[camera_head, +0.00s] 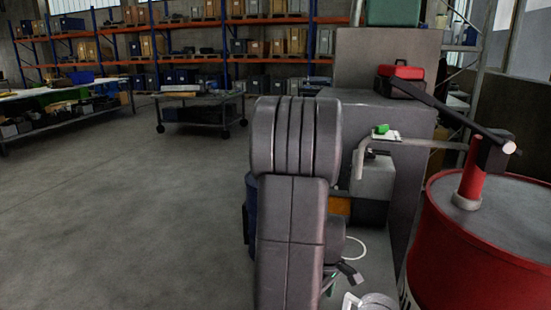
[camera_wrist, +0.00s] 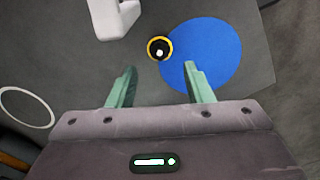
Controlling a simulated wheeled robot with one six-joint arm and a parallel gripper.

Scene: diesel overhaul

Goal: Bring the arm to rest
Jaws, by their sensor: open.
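My gripper (camera_wrist: 157,79) shows in the wrist view with its two greenish fingers spread apart and nothing between them. Beyond the fingers lie a flat blue disc (camera_wrist: 212,55) and a small round black part with a yellow ring (camera_wrist: 159,48) at its left edge. I cannot tell how far below the fingers they are. In the head view my arm stands upright in the middle and hides much of what is behind it. The gripper there is mostly hidden behind the arm.
A red drum (camera_head: 480,245) with a hand pump stands at the right. A grey cabinet (camera_head: 385,120) bears a red toolbox (camera_head: 401,72). A white ring (camera_wrist: 27,107) and a white object (camera_wrist: 115,18) lie near the gripper. A cart (camera_head: 200,110) stands farther back. The left floor is clear.

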